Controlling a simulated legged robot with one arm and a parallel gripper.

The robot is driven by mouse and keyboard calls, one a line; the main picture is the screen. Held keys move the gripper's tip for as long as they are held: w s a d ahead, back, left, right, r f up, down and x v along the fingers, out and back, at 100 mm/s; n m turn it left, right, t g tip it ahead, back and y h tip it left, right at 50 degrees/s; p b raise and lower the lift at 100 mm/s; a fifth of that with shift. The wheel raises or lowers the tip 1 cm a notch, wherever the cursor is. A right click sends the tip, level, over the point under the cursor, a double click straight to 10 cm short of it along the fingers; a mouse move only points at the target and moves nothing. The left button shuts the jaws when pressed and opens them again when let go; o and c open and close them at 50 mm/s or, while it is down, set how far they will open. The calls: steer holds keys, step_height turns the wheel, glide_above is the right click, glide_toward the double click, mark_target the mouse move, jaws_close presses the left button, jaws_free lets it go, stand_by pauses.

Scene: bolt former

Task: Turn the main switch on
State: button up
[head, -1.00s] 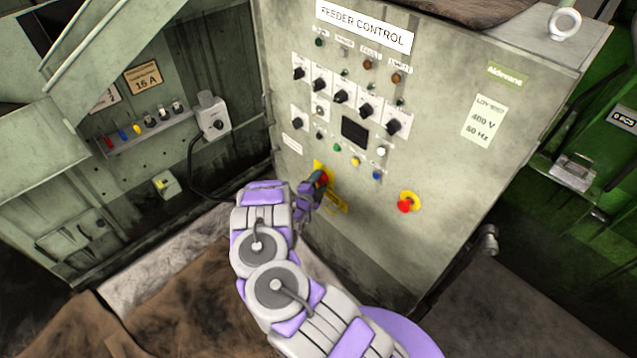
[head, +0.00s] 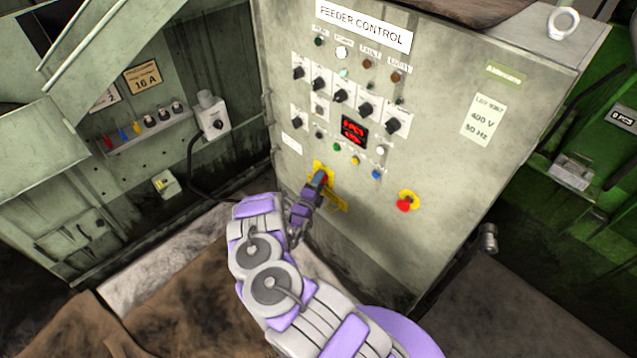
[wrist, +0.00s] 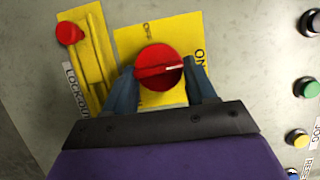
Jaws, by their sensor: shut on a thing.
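The main switch is a round red knob (wrist: 157,66) on a yellow plate (wrist: 168,38) in the wrist view. Its white mark points right, towards the "ON" print. My gripper (wrist: 160,88) has one blue-grey finger on each side of the knob and is shut on it. In the head view my gripper (head: 319,181) is at the yellow plate (head: 341,204) low on the feeder control cabinet (head: 440,170), and hides most of the knob. The display (head: 354,131) shows red characters, and a white lamp (head: 341,53) at the top is lit.
A yellow lock-out plate with a small red part (wrist: 69,33) is left of the knob in the wrist view. A red emergency stop button (head: 404,204) is to the right on the cabinet. Several dark selector knobs and coloured buttons are above. A grey socket box (head: 213,118) is at left.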

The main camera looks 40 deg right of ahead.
steer(key=shift+s+f, duration=0.15)
steer(key=shift+f, duration=0.1)
steer(key=o, duration=0.8)
steer(key=shift+o, duration=1.1)
steer(key=shift+r, duration=0.1)
steer(key=shift+a, duration=0.1)
steer(key=p+v, duration=0.1)
steer(key=v, duration=1.6)
steer(key=shift+a, duration=0.15)
